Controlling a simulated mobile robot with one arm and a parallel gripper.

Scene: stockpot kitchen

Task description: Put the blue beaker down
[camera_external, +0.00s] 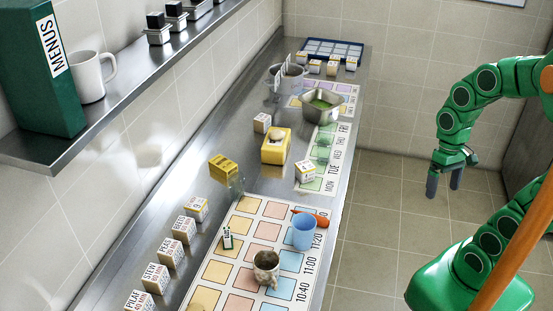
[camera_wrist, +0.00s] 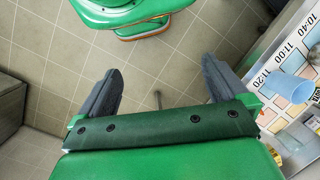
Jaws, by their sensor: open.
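The blue beaker (camera_external: 304,232) stands on the printed mat with coloured squares, near the 11:20 label at the counter's front edge. An orange carrot-like item (camera_external: 312,215) lies close behind it. The beaker also shows at the right edge of the wrist view (camera_wrist: 292,87). My gripper (camera_external: 443,190) is open and empty, off to the right of the counter and above the tiled floor, well apart from the beaker. In the wrist view the two grey fingers (camera_wrist: 158,88) are spread with only floor between them.
The mat (camera_external: 249,228) also bears a stone-like cup (camera_external: 266,268) and a small green-white marker (camera_external: 228,238). Several labelled blocks line the counter's wall side. A yellow container (camera_external: 276,146) and a metal pan (camera_external: 322,106) stand farther back. The floor around my gripper is clear.

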